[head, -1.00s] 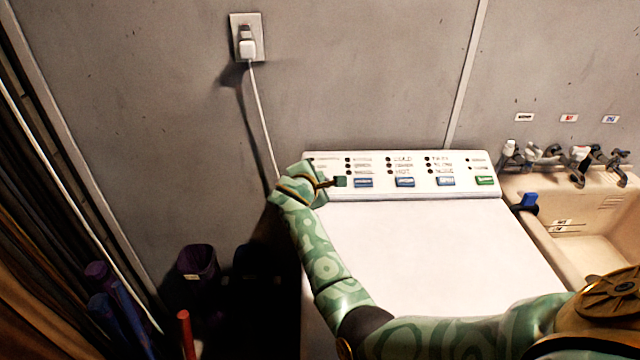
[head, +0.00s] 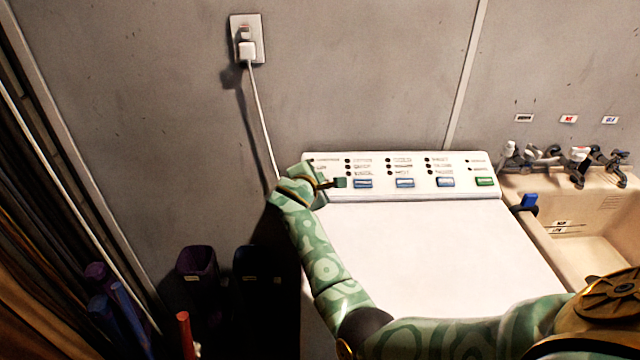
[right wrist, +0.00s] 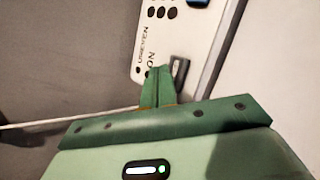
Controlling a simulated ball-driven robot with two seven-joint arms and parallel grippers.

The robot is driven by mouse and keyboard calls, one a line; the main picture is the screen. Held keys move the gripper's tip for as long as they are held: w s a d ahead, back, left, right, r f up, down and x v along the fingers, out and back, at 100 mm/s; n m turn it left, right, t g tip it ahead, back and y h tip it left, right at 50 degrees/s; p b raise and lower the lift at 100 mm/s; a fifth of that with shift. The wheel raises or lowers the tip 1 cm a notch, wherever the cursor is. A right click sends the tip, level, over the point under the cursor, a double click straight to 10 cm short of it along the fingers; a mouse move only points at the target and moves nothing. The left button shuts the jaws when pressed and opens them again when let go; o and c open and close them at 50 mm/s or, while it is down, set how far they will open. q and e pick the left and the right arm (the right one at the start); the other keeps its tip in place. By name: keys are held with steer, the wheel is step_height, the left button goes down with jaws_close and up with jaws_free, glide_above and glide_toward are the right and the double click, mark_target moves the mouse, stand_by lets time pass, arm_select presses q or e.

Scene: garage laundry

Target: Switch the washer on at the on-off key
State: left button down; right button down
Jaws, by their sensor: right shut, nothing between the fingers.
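The white washer (head: 430,240) stands against the wall, its control panel (head: 330,193) along the back edge. The panel has rows of dark dots, three blue keys and a green key (head: 485,181) at its right end. My right gripper (head: 341,183) is at the panel's left end, shut and empty. In the right wrist view its fingertips (right wrist: 159,72) are close beside a dark grey key (right wrist: 181,67) near the printed letters "ON". I cannot tell whether they touch it. In the head view the gripper hides that key. My left gripper is not in view.
A white plug (head: 247,50) sits in the wall outlet, its cord running down behind the washer. A beige sink (head: 590,240) with taps is at the right. Dark bins (head: 197,264) and upright poles (head: 186,335) stand at the left.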

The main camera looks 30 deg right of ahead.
steer(key=shift+f, duration=0.15)
stand_by(0.7)
steer(key=shift+w+d+f, duration=0.1)
steer(key=shift+w+f, duration=0.05)
steer(key=shift+f, duration=0.1)
steer(key=shift+f+b, duration=0.4)
steer(key=shift+f, duration=0.25)
stand_by(1.2)
steer(key=shift+r+p, duration=0.8)
steer(key=shift+p, duration=0.15)
steer(key=shift+r, duration=0.1)
steer(key=r+p, duration=0.1)
steer(key=p, duration=0.1)
steer(key=s+r+p, duration=0.1)
steer(key=r+p, duration=0.1)
steer(key=s+a+r+p, duration=0.1)
steer(key=p, duration=0.1)
steer(key=shift+a+r, duration=0.1)
steer(key=shift+r, duration=0.3)
